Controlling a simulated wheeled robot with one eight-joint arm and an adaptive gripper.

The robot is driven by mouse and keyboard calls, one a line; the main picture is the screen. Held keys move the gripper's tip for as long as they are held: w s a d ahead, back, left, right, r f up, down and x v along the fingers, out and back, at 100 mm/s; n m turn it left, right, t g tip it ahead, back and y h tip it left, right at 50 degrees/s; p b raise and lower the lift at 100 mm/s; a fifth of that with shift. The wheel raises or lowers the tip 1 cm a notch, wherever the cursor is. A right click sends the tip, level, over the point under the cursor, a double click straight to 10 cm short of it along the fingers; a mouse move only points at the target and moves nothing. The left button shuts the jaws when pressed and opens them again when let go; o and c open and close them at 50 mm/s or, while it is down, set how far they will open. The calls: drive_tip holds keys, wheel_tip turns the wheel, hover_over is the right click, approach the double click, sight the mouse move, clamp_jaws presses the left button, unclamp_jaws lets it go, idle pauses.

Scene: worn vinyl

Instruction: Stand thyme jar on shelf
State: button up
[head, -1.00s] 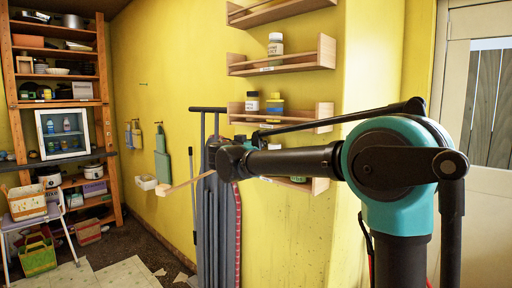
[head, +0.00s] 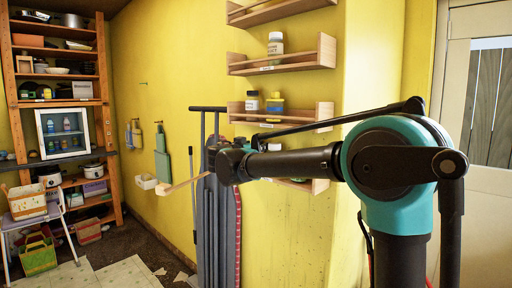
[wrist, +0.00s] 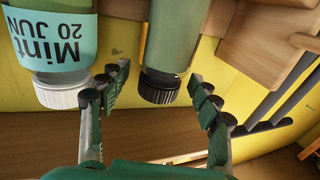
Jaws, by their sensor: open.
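The wrist view is upside down and shows my gripper (wrist: 158,80) open, its green-padded fingers on either side of a greenish jar with a black ribbed lid (wrist: 163,88). No label shows on this jar, so I cannot tell whether it is thyme. A jar with a teal label reading "Mint 20 JUN" and a white lid (wrist: 58,92) is beside it, outside the left finger. In the head view my arm hides the gripper. The low wall shelf (head: 318,186) there is mostly hidden behind my arm.
Higher wall shelves hold a white-lidded jar (head: 276,45), a dark-lidded jar (head: 252,101) and a blue-and-yellow jar (head: 274,104). An ironing board (head: 215,240) leans on the yellow wall. Wooden rails (wrist: 267,45) are close to the gripper's right side.

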drive_tip(key=v, duration=1.1)
drive_tip(key=shift+s+a, duration=0.15)
drive_tip(key=shift+s, duration=0.25)
